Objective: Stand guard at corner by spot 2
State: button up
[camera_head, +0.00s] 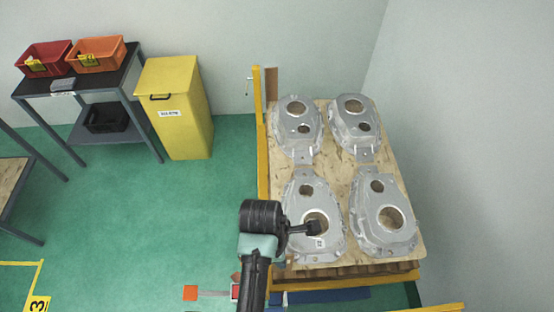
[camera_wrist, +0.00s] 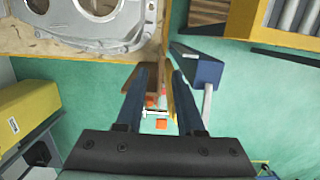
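A brown upright board (camera_head: 271,84), which may be a guard, stands at the back left corner of the pallet (camera_head: 343,182) beside a yellow post (camera_head: 258,95). No marking for spot 2 is readable.
Several grey castings (camera_head: 385,215) lie on the pallet. A yellow cabinet (camera_head: 180,110) and a table (camera_head: 75,85) with red (camera_head: 42,58) and orange bins (camera_head: 97,55) stand left. A floor label reads 3 (camera_head: 38,304). A blue part (camera_wrist: 200,65) is right of the fingers.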

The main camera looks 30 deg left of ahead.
jog(key=r, duration=0.5)
jog(key=a+r, duration=0.1)
jog(key=r, duration=0.1)
jog(key=shift+s+r, duration=0.15)
jog(key=shift+s, duration=0.2)
jog(key=w+r+m+t+y, duration=0.3)
jog(key=w+r+m+t, duration=0.6)
jog(key=w+r, duration=0.85)
notch_tip(320, 180, up, 15)
jog(key=w+d+m+t, duration=0.2)
jog(key=d+m+t, duration=0.1)
jog(key=m+t, duration=0.2)
jog(key=s+d+r+m+t, duration=0.2)
jog(key=d+r+m+t, duration=0.1)
jog(key=r, duration=0.6)
jog(key=s+d+r+m+t, duration=0.1)
jog(key=d+r+m+t, duration=0.25)
jog(key=r, duration=0.65)
jog(key=s+d+r+m+t, duration=0.1)
jog(key=s+r+m+t, duration=0.1)
jog(key=s+r, duration=0.3)
jog(key=s+d+r+m+t+h, duration=0.1)
jog(key=s+d+r+m+t, duration=0.1)
jog(key=s+r+t, duration=0.2)
notch_tip(320, 180, up, 3)
jog(key=shift+s+r+h, duration=0.1)
jog(key=shift+s+h, duration=0.2)
jog(key=shift+s, duration=0.2)
jog(key=shift+d, duration=0.1)
